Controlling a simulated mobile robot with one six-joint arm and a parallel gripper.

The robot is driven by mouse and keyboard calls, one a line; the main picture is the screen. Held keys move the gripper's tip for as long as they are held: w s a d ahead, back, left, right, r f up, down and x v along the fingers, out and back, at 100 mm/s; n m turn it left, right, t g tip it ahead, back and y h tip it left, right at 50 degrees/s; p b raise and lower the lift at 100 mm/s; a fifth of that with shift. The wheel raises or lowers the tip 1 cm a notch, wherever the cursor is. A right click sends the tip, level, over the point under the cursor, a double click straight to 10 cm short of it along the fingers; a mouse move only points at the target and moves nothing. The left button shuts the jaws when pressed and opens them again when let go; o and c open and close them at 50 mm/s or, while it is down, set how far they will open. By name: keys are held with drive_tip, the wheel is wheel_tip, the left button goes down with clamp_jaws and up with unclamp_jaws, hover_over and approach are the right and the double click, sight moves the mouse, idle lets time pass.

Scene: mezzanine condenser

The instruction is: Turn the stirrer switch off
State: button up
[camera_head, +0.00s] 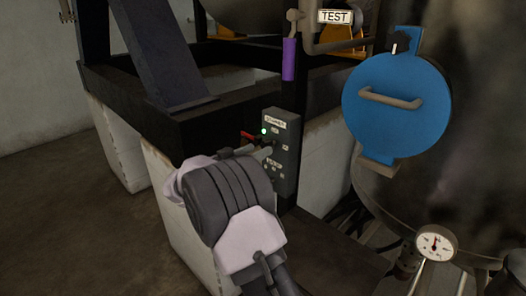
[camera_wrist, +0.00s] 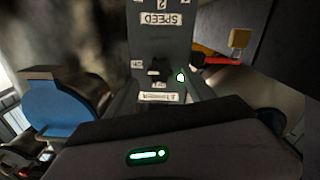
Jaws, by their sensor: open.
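The stirrer box (camera_head: 289,130) is a grey upright panel on a dark post, with a white label at its top. A green lamp (camera_head: 264,131) glows at its upper left; it also glows in the wrist view (camera_wrist: 181,77). The small black stirrer switch (camera_wrist: 155,69) sits beside the lamp, between small white labels; its exact setting is too small to read. My gripper (camera_head: 262,146) is open, close in front of the box's upper left part. I cannot tell whether it touches the switch. The wrist view shows the panel upside down, with a SPEED label (camera_wrist: 161,19).
A red part (camera_head: 248,135) lies just left of the box, close to my gripper. A dark beam frame (camera_head: 130,110) on pale blocks stands behind. A blue round cover (camera_head: 397,120) with a handle and a gauge (camera_head: 435,243) are at the right. Open floor lies left.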

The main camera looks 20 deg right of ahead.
sight(264, 146)
drive_tip(key=shift+x, duration=2)
